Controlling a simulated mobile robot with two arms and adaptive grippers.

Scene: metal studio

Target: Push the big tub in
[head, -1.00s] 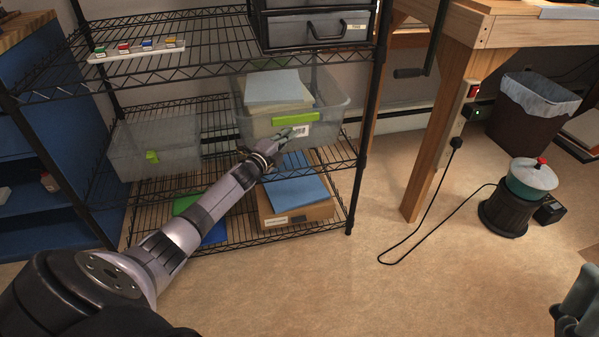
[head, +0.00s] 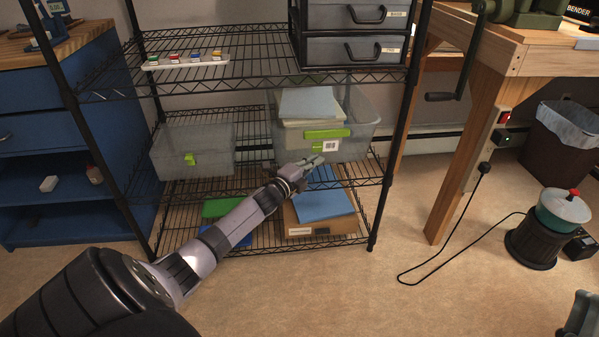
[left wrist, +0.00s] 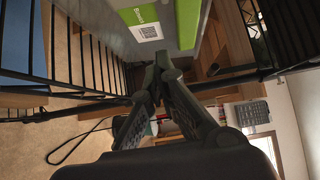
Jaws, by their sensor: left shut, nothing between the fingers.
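The big tub (head: 364,112) is clear plastic with a green front latch (head: 326,134) and a white label. It stands on the middle shelf of the black wire rack, at its right side, holding stacked paper or folders. My left gripper (head: 318,160) is shut and empty, just in front of the tub's lower front, below the label. I cannot tell whether it touches the tub. In the left wrist view the tub's front (left wrist: 110,28) fills the top, beyond my left gripper's fingertips (left wrist: 158,68). A grey part at the lower right edge may be my right gripper (head: 580,322), mostly cut off.
A smaller clear tub (head: 210,150) stands left on the same shelf. A cardboard box (head: 318,212) with blue folders sits below. The rack's right front post (head: 390,180) stands close to the big tub.

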